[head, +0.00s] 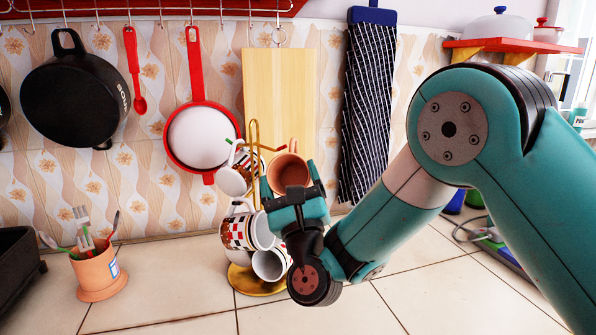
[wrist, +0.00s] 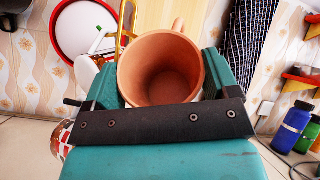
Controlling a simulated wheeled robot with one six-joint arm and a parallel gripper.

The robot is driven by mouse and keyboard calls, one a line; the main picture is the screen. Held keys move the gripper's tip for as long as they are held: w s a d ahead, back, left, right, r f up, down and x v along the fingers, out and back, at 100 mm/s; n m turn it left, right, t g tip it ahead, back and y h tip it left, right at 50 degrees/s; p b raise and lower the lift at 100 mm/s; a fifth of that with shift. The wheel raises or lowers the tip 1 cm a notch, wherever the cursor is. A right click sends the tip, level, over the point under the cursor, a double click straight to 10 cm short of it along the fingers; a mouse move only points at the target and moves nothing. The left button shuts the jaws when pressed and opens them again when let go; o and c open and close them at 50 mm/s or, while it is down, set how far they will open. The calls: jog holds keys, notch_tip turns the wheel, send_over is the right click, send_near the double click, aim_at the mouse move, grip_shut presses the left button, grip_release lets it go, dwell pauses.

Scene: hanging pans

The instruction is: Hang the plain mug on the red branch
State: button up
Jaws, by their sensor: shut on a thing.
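The plain terracotta mug (head: 288,174) is in my gripper (head: 290,182), raised off the counter. In the wrist view the mug (wrist: 160,72) sits between the two teal fingers with its open mouth toward the camera. Its handle (wrist: 178,25) points away from my gripper. The gold mug tree (head: 254,130) stands just left of and behind the mug. A red-tipped branch (head: 281,148) shows close to the mug's upper left rim; whether it passes through the handle, I cannot tell. My gripper is shut on the mug and hides part of the tree.
Patterned mugs (head: 237,231) hang on the tree's other branches, close to my gripper's left. A wooden board (head: 268,90) and a striped cloth (head: 369,110) hang behind. A utensil pot (head: 97,273) stands at left. The front counter is clear.

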aim_at(270, 181)
jog(key=shift+w+a+p, duration=0.2)
jog(key=shift+a+p, duration=0.3)
jog(key=shift+p, duration=0.1)
jog(key=shift+w+a+p, duration=0.2)
jog(key=shift+a+p, duration=0.25)
jog(key=shift+p, duration=0.15)
jog(key=shift+w+a+f+b, duration=0.2)
jog(key=shift+a+f, duration=0.15)
jog(key=shift+a, duration=0.15)
jog(key=shift+w+a+f+b, duration=0.1)
jog(key=shift+w+a+f, duration=0.05)
jog(key=shift+a+f, duration=0.25)
jog(key=shift+r, duration=0.1)
jog(key=o, duration=0.8)
